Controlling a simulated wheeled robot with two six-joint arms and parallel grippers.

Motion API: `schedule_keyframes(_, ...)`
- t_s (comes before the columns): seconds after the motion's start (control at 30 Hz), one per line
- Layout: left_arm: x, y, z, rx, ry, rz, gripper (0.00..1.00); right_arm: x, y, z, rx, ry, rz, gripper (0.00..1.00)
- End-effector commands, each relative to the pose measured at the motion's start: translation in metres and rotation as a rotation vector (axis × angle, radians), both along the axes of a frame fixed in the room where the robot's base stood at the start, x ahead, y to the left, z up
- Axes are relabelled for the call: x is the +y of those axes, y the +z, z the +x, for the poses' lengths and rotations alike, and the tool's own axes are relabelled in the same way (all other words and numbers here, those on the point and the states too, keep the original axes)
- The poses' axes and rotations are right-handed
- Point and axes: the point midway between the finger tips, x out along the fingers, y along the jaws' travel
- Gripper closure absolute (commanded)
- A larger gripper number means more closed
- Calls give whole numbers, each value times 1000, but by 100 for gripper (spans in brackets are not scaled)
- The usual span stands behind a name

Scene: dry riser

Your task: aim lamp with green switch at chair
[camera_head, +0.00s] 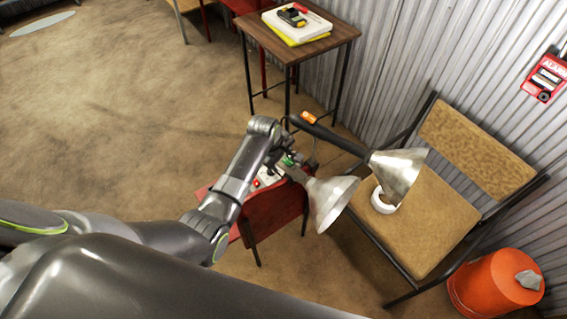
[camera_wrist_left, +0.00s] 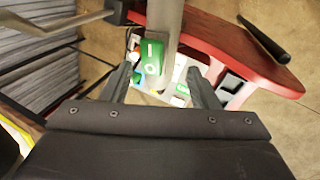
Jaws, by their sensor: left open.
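The lamp with the green switch (camera_head: 288,160) has a pale metal shade (camera_head: 330,201) whose wide end points down and to the right, near the chair's left edge. In the left wrist view, its green switch (camera_wrist_left: 152,58) and grey arm lie between my fingers. My left gripper (camera_head: 281,157) is open at the switch end of this lamp; its fingers (camera_wrist_left: 163,82) stand apart on either side, and I cannot tell whether they touch it. The chair (camera_head: 420,225) has a tan seat and backrest and stands at the right. My right gripper is not in view.
A second lamp with an orange switch (camera_head: 308,117) has its shade (camera_head: 398,172) overlapping the chair seat. A white tape roll (camera_head: 382,203) lies on the seat. A red stool (camera_head: 270,212) is under my gripper. An orange bucket (camera_head: 490,285) stands right; a wooden table (camera_head: 325,42) stands behind.

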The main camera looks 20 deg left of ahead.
Motion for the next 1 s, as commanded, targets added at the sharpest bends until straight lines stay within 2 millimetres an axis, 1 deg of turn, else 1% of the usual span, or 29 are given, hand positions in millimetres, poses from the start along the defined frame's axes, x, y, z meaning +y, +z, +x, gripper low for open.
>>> schedule_keyframes(0.03, -1, -8, 1, 2, 0, 0, 45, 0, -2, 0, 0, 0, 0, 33)
schedule_keyframes(0.1, -2, -16, 4, 2, 0, 0, 45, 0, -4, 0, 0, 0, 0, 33)
schedule_keyframes(0.23, -4, -26, 7, 1, 0, 0, 45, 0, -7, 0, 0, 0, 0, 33)
schedule_keyframes(0.4, -4, -32, 9, 0, 0, 0, 45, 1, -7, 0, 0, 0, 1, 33)
schedule_keyframes(0.67, -5, -32, 9, 0, 0, 0, 45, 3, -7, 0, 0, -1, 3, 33)
schedule_keyframes(0.77, -4, -32, 9, 0, 0, 0, 56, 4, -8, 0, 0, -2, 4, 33)
schedule_keyframes(1.0, -4, -33, 9, 1, 0, 0, 87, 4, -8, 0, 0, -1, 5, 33)
